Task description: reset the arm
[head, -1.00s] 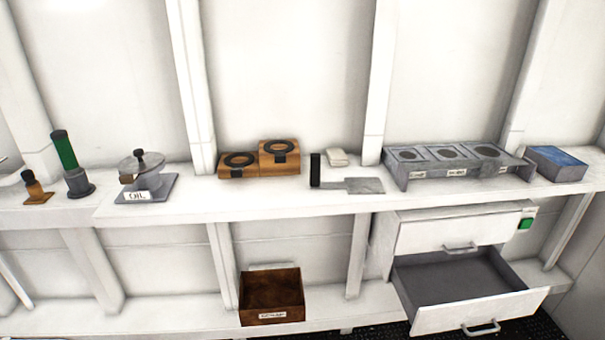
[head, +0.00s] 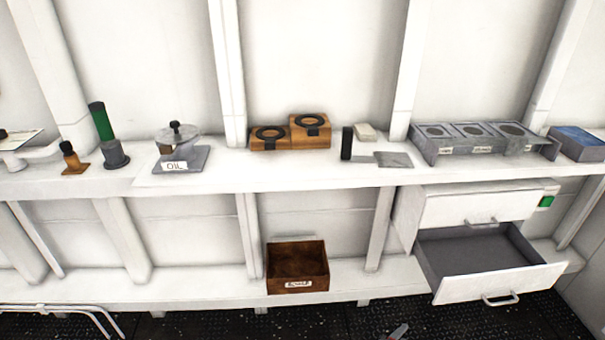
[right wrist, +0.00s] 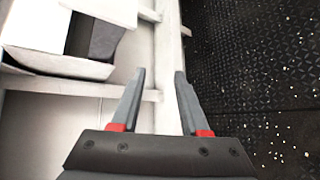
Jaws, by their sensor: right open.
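My right gripper (right wrist: 158,100) is open and empty in the right wrist view, its two grey fingers with red bases held apart. Below and beyond it are white shelf framing and the dark deck. A small grey tip shows at the bottom edge of the head view and may be part of my right gripper; I cannot tell. My left gripper is in neither view.
The bench (head: 230,179) holds an oil can (head: 178,150), wooden ring blocks (head: 290,137) and a grey rack (head: 480,140). Below, a drawer (head: 500,284) stands open, and a brown bin (head: 297,268) sits on the lower shelf. The dark floor is clear.

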